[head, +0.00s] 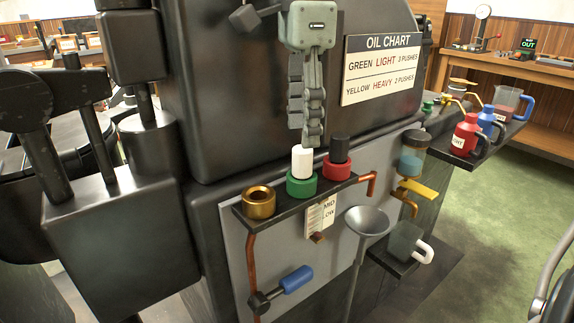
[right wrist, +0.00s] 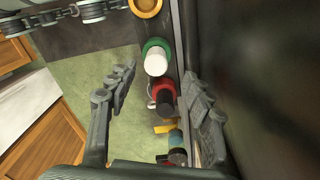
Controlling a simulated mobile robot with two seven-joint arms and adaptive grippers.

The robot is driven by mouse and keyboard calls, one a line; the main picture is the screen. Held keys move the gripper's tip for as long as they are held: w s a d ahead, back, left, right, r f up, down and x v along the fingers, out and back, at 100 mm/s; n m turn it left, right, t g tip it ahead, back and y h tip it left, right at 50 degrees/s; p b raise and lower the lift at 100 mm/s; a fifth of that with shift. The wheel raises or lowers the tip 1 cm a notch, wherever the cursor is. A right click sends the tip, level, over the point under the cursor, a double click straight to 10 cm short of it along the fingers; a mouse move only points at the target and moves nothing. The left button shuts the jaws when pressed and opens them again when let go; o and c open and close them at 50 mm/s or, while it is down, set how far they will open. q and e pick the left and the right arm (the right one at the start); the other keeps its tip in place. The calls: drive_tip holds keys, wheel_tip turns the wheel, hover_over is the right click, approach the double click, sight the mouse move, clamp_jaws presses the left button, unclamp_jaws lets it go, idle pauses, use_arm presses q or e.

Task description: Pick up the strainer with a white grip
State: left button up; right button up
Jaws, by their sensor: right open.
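The strainer with a white grip (head: 302,161) has a green ring-shaped base and stands upright on the dark shelf of the machine. It also shows in the right wrist view (right wrist: 155,62), near the fingertips. My right gripper (head: 313,140) hangs fingers down over the shelf, its tips close above and slightly right of the white grip in the head view. In the right wrist view the gripper (right wrist: 160,72) is open, with nothing held between its fingers. Exact height between tips and grip cannot be told. My left gripper is not in view.
A red-based strainer with a black grip (head: 337,160) stands close right, and a brass ring (head: 258,202) left. The machine wall (head: 235,110) rises behind. A funnel (head: 368,222), a white-handled jug (head: 405,243) and a blue-handled lever (head: 295,281) are lower.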

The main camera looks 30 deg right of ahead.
sight(302, 152)
drive_tip(key=f, duration=0.5)
drive_tip(key=shift+s+a+f, duration=0.15)
drive_tip(key=shift+s, duration=0.15)
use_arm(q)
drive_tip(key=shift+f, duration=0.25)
use_arm(e)
drive_tip(key=shift+c, duration=0.2)
clamp_jaws()
